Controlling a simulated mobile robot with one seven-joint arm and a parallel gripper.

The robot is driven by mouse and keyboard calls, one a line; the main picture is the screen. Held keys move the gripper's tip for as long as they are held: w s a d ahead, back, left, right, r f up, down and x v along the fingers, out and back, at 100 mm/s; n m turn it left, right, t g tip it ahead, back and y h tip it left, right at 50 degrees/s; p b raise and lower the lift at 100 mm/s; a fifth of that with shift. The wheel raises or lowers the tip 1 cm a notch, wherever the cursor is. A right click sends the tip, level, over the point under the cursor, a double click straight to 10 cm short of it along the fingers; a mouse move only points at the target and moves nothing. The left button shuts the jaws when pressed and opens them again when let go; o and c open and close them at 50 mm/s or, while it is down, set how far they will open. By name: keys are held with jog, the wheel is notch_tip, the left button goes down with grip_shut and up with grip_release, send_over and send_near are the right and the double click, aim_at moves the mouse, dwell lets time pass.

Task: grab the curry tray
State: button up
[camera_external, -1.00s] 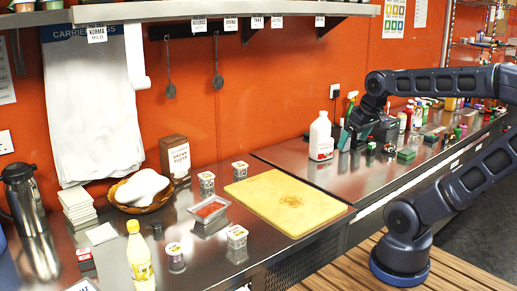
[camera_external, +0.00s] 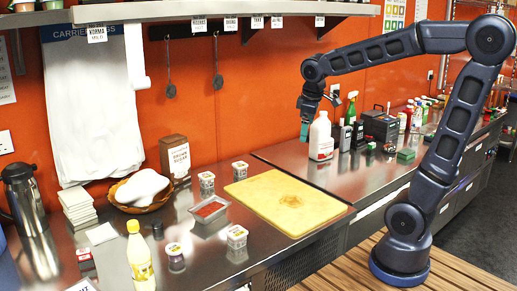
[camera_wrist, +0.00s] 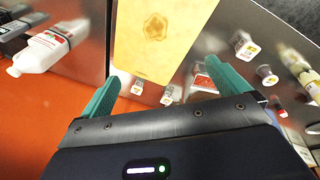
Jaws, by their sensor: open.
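The curry tray (camera_external: 209,209) is a small clear rectangular tray with red contents. It lies on the steel counter, left of the yellow cutting board. In the wrist view the tray (camera_wrist: 205,84) shows beyond my gripper, between the finger tips and partly hidden by the right finger. My gripper (camera_external: 304,131) hangs above the counter near the white bottle, well to the right of the tray and higher. In the wrist view its teal fingers (camera_wrist: 168,80) are spread apart with nothing between them.
The yellow cutting board (camera_external: 286,202) lies right of the tray. Small tubs (camera_external: 237,237) stand around the tray. A bowl (camera_external: 139,190), a brown sugar box (camera_external: 175,158) and a yellow bottle (camera_external: 139,256) are further left. A white bottle (camera_external: 321,138) stands near my gripper.

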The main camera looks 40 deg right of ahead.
jog(key=w+a+f+n, duration=0.35)
jog(key=w+a, duration=0.25)
jog(key=w, duration=0.2)
jog(key=n+g+h, duration=0.2)
jog(key=n+h, duration=0.1)
jog(key=n, duration=0.7)
send_over(210, 209)
jog(key=s+a, duration=0.1)
jog(key=a, duration=0.3)
notch_tip(210, 209, down, 19)
jog(key=x, duration=1)
jog(key=shift+w+d, duration=0.3)
jog(key=shift+f, duration=0.1)
jog(key=shift+f, duration=0.25)
jog(key=c, duration=1.1)
